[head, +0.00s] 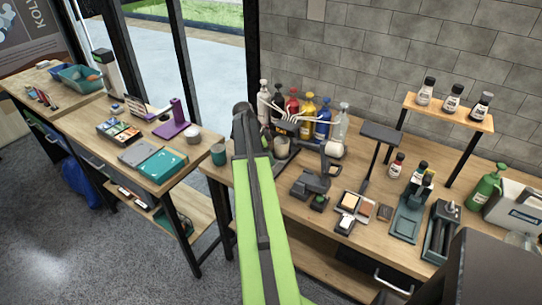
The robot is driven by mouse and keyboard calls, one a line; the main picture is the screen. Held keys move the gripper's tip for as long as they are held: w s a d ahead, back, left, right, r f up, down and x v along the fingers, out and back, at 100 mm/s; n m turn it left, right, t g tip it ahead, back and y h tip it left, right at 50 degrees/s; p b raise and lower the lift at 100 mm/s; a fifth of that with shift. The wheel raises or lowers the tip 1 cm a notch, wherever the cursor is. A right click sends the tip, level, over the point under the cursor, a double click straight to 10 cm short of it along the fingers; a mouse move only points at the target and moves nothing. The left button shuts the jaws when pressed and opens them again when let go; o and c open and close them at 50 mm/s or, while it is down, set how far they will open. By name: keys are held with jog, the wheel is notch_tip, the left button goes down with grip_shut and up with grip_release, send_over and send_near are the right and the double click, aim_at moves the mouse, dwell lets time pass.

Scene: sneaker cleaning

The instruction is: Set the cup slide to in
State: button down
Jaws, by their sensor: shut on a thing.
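My green and black arm (262,230) reaches up and away from the bottom centre towards the back of the right workbench. Its far end and my gripper are hidden behind the arm, so I cannot see the fingers or what they hold. A black device with a clamp-like frame (314,181) stands on the bench to the right of the arm. I cannot make out which part is the cup slide, or its position.
Coloured bottles (308,118) stand along the wall behind the cup. A black lamp-like stand (380,135), trays (408,218) and a raised shelf (447,111) fill the bench's right side.

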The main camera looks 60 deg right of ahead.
aim_at(278, 157)
dwell(0.7)
jog(key=d, duration=0.4)
jog(key=c, duration=1.2)
grip_release()
jog(key=shift+d, duration=0.1)
jog(key=shift+r, duration=0.1)
jog(key=p+v, duration=1.6)
jog(key=v, duration=0.1)
jog(key=shift+r, duration=0.1)
